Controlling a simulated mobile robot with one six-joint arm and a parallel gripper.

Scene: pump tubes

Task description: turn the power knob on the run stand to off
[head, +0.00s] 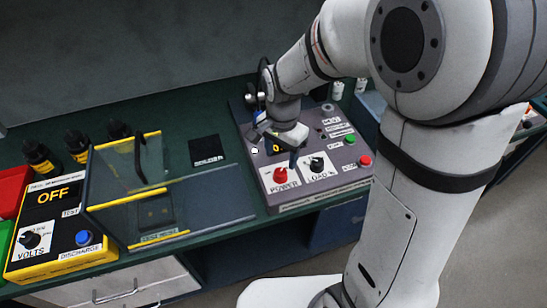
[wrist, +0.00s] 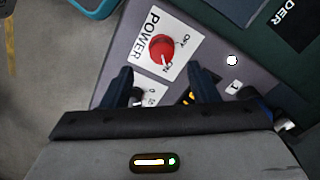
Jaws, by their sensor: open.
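The run stand (head: 268,156) is a grey box with a sloped panel on the green bench. Its red power knob (head: 280,175) sits on a white POWER plate at the lower left of the panel. In the wrist view the red knob (wrist: 162,50) shows near the top centre, and its white mark points toward ON. My gripper (head: 283,148) is over the panel, just behind the knob. In the wrist view my gripper (wrist: 161,70) is open and empty, with one finger on each side below the knob. The fingers appear apart from the knob.
A black LOAD knob (head: 317,164) is right of the power knob. A green button (head: 350,139) and a red button (head: 365,161) are at the panel's right. A clear guard (head: 125,175) and a yellow-black OFF unit (head: 50,235) stand left. Bench between is mostly clear.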

